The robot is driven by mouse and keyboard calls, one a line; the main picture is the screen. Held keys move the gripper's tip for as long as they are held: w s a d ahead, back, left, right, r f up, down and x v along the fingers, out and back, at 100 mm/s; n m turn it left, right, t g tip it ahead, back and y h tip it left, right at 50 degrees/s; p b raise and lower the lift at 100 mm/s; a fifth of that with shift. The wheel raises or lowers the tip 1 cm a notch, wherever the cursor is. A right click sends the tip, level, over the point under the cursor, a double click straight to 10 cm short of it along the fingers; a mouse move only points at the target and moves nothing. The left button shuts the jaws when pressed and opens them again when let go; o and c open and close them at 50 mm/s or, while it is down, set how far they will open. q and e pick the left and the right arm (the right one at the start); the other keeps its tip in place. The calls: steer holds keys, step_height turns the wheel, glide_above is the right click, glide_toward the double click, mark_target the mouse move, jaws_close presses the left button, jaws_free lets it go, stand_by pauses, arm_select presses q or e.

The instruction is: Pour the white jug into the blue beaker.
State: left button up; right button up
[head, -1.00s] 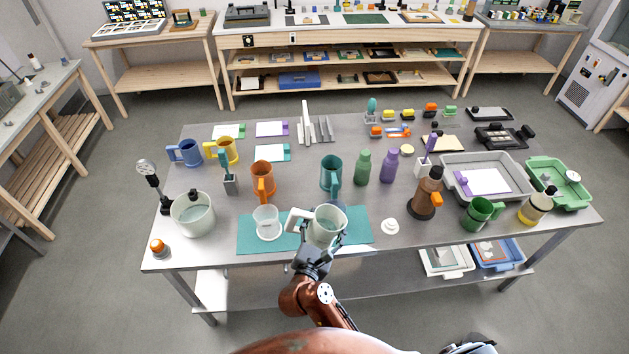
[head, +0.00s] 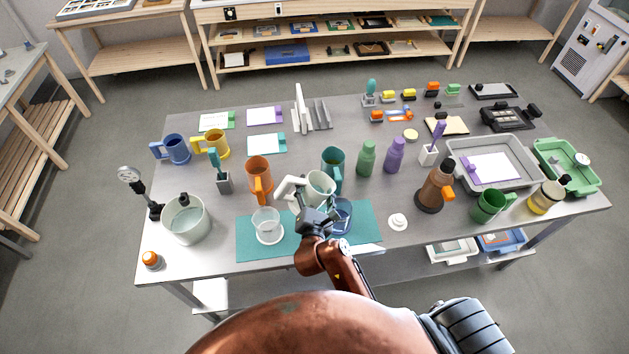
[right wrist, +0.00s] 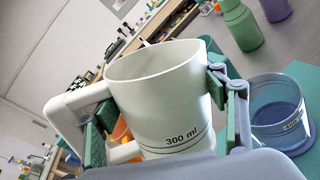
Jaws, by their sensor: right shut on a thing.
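The white jug (head: 320,187) is held up by my right gripper (head: 318,213), which is shut on it. In the right wrist view the jug (right wrist: 160,95) fills the middle, marked 300 ml, with its handle to the left and green finger pads (right wrist: 168,125) on both sides. Any liquid in it is hidden. I cannot tell whether it is slightly tilted. The blue beaker (head: 343,219) stands on the teal mat, just right of the gripper and partly hidden by it. It also shows at the right of the wrist view (right wrist: 278,115), apart from the jug. My left gripper is out of view.
A clear beaker (head: 266,220) stands left of my gripper on the teal mat (head: 246,243). An orange mug (head: 259,173) and a teal mug (head: 333,163) stand close behind the jug. A white lid (head: 398,221) and a brown bottle (head: 435,187) are to the right.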

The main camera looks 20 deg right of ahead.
steer(key=shift+s+d+f+b, duration=0.1)
steer(key=shift+s+f+b, duration=0.15)
steer(key=shift+f+b, duration=0.25)
steer(key=shift+s+d+f+b, duration=0.1)
steer(key=shift+s+f+b, duration=0.1)
steer(key=shift+f+b, duration=0.3)
steer(key=shift+w+f+b, duration=0.15)
steer(key=shift+f+b, duration=0.6)
steer(key=shift+f, duration=0.05)
steer(key=r+m, duration=0.2)
steer(key=shift+d+m+y+p, duration=0.1)
steer(key=shift+m+y+p, duration=0.2)
steer(key=shift+p, duration=0.05)
steer(key=shift+f, duration=0.15)
steer(key=shift+f+b, duration=0.7)
steer(key=shift+f, duration=0.15)
steer(key=shift+f+b, duration=0.3)
steer(key=shift+f, duration=0.3)
steer(key=shift+s+r+m+y+p, duration=0.2)
steer(key=shift+r+m+y+p, duration=0.1)
steer(key=shift+m+p, duration=0.5)
arm_select(q)
steer(key=f, duration=0.1)
steer(key=s+f, duration=0.2)
steer(key=shift+s+a+f, duration=0.1)
steer(key=shift+s+f, duration=0.15)
steer(key=shift+f, duration=0.1)
arm_select(e)
steer(key=shift+d+f, duration=0.1)
